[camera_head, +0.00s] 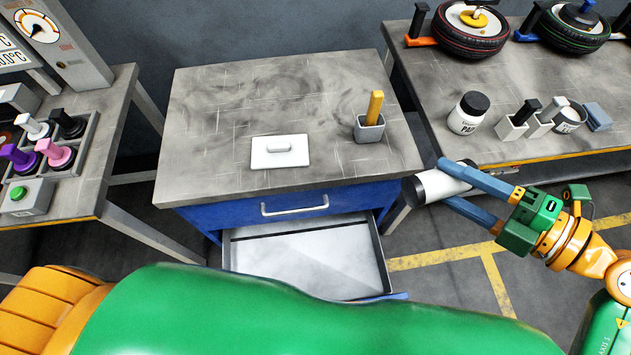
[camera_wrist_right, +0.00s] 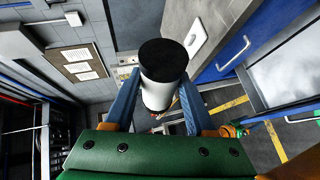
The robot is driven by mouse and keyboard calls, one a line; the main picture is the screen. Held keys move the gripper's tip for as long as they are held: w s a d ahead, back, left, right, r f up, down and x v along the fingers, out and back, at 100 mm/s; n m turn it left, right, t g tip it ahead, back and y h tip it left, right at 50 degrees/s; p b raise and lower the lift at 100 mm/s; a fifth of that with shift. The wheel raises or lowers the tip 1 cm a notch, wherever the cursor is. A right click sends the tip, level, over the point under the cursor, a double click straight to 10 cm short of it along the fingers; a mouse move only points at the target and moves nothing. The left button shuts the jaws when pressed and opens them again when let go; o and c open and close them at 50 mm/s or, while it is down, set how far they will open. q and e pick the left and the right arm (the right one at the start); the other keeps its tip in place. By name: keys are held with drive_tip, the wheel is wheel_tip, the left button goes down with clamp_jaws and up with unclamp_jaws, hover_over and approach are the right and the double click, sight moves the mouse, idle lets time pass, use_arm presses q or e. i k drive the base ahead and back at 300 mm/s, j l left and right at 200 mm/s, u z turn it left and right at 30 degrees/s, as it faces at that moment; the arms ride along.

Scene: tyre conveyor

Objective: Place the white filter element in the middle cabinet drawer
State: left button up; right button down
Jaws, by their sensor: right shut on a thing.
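The white filter element (camera_head: 434,187) is a white cylinder with a black end. My right gripper (camera_head: 447,180) is shut on it, with a blue finger on each side, and holds it tilted to the right of the cabinet, apart from it. In the right wrist view the filter element (camera_wrist_right: 158,94) sits between the fingers, black end away from the palm. The cabinet drawer (camera_head: 305,253) below the blue top drawer (camera_head: 275,210) is pulled open, and its visible inside is empty. Its open inside also shows in the right wrist view (camera_wrist_right: 285,70). My left gripper is out of view.
On the cabinet top (camera_head: 225,115) lie a white plate with a handle (camera_head: 281,151) and a grey cup (camera_head: 369,129) holding a yellow stick. The right table holds a jar (camera_head: 468,114), small parts and tyres (camera_head: 470,38). My green left arm crosses the foreground below the drawer.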

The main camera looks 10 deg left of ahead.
sight(339, 250)
drive_tip(key=l+u, duration=0.45)
drive_tip(key=k+l+u, duration=0.15)
drive_tip(key=u, duration=0.35)
drive_tip(key=k+l+u, duration=0.2)
drive_tip(key=l+u, duration=0.25)
drive_tip(key=k+l+u, duration=0.2)
drive_tip(key=u, duration=0.25)
drive_tip(key=k+l+u, duration=0.15)
drive_tip(key=u, duration=0.3)
drive_tip(key=k+j, duration=0.05)
drive_tip(key=k, duration=0.05)
